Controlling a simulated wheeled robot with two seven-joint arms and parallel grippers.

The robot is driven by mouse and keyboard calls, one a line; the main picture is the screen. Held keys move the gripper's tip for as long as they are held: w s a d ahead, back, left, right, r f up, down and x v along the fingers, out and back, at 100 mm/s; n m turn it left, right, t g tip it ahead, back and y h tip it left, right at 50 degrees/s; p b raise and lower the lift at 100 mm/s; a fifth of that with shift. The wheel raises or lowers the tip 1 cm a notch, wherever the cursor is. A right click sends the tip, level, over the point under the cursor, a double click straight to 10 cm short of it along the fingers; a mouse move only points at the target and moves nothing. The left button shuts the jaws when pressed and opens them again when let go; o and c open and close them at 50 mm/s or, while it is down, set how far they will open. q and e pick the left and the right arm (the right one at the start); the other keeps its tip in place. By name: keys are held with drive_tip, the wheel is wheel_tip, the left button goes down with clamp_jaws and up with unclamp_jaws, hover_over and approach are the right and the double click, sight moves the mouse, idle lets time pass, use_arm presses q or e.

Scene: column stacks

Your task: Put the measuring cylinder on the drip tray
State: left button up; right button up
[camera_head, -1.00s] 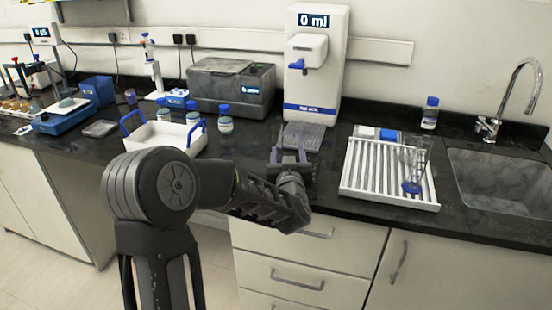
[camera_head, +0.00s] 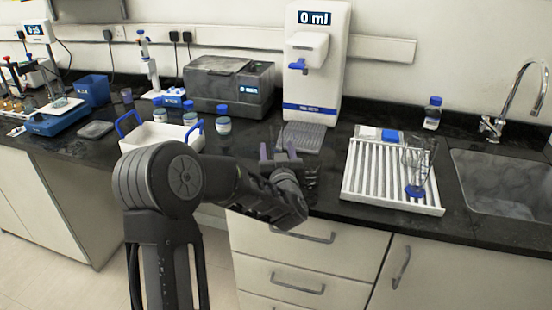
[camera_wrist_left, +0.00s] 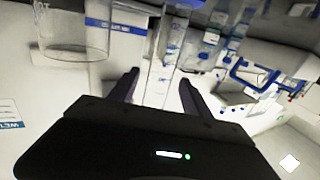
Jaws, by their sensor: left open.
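Clear glassware with a blue foot, which looks like the measuring cylinder (camera_head: 416,178), stands on the white slatted rack at the right. The grey ribbed drip tray (camera_head: 303,137) lies at the foot of the white dispenser. My left gripper (camera_head: 280,153) is open and empty, in front of the drip tray and left of the rack. In the left wrist view its two fingers (camera_wrist_left: 157,88) are spread, with a clear tube (camera_wrist_left: 164,60) showing beyond and between them. I cannot tell if this tube is the same glassware. My right gripper is out of view.
The dispenser (camera_head: 312,65) reads 0 ml. The white slatted rack (camera_head: 360,180) is beside a sink (camera_head: 505,185). A white carrier with blue handles (camera_head: 150,135), several blue-capped bottles and a grey machine (camera_head: 230,87) stand to the left.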

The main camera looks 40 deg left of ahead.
use_arm(q)
drive_tip(key=shift+w+a, duration=0.1)
drive_tip(key=shift+w, duration=0.05)
drive_tip(key=p+x, duration=0.1)
drive_tip(key=x, duration=0.3)
drive_tip(key=shift+r+p, duration=0.15)
drive_tip(key=shift+p, duration=0.2)
drive_tip(key=shift+w+a, duration=0.35)
drive_tip(key=shift+w, duration=0.05)
drive_tip(key=shift+c, duration=0.5)
clamp_jaws()
